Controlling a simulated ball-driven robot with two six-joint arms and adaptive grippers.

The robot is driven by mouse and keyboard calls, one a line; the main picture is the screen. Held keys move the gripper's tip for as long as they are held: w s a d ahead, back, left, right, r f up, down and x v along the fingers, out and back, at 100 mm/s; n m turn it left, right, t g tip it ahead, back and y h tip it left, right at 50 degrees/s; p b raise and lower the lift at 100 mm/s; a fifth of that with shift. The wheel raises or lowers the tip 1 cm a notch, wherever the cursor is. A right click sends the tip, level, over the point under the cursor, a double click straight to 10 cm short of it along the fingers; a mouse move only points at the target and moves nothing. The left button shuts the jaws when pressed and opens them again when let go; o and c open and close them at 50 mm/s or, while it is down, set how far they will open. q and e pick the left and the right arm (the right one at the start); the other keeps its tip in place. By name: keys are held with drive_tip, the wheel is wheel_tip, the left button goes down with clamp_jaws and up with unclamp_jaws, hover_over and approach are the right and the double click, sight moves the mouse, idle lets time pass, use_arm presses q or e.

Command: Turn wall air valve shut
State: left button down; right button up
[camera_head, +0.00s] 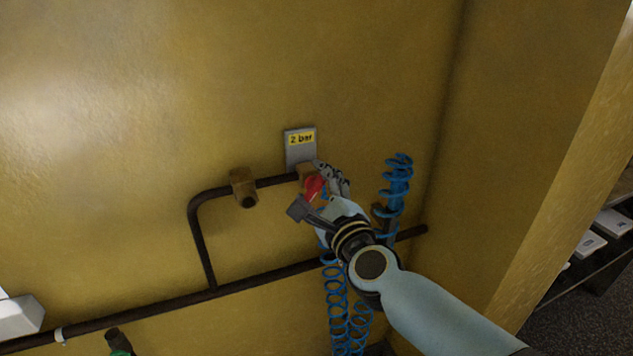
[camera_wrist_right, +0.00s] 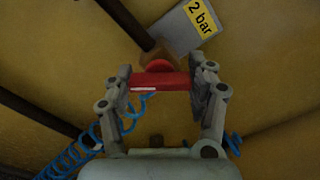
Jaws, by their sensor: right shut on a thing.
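The wall air valve is a brass body (camera_head: 307,174) on a dark pipe, with a red lever handle (camera_head: 315,187). It sits just below a grey plate with a yellow "2 bar" label (camera_head: 301,139). My right gripper (camera_head: 322,190) is at the valve with its fingers on either side of the handle. In the right wrist view the red handle (camera_wrist_right: 160,81) lies across between the two fingers, and my right gripper (camera_wrist_right: 162,88) is shut on it. The brass body (camera_wrist_right: 158,56) shows behind the handle. My left gripper is not in view.
A dark pipe (camera_head: 262,184) runs left to a brass fitting (camera_head: 243,187) and bends down to a lower pipe (camera_head: 150,307). Blue coiled hoses (camera_head: 396,185) hang close beside my right wrist. A wall corner stands to the right, with shelves beyond.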

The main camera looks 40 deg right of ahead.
drive_tip(key=n+p, duration=0.1)
drive_tip(key=n, duration=0.2)
drive_tip(key=shift+n, duration=0.3)
drive_tip(key=shift+n+p, duration=1)
drive_tip(key=shift+n, duration=0.8)
drive_tip(key=o, duration=1.2)
drive_tip(key=v, duration=1.2)
drive_tip(key=shift+f, duration=0.1)
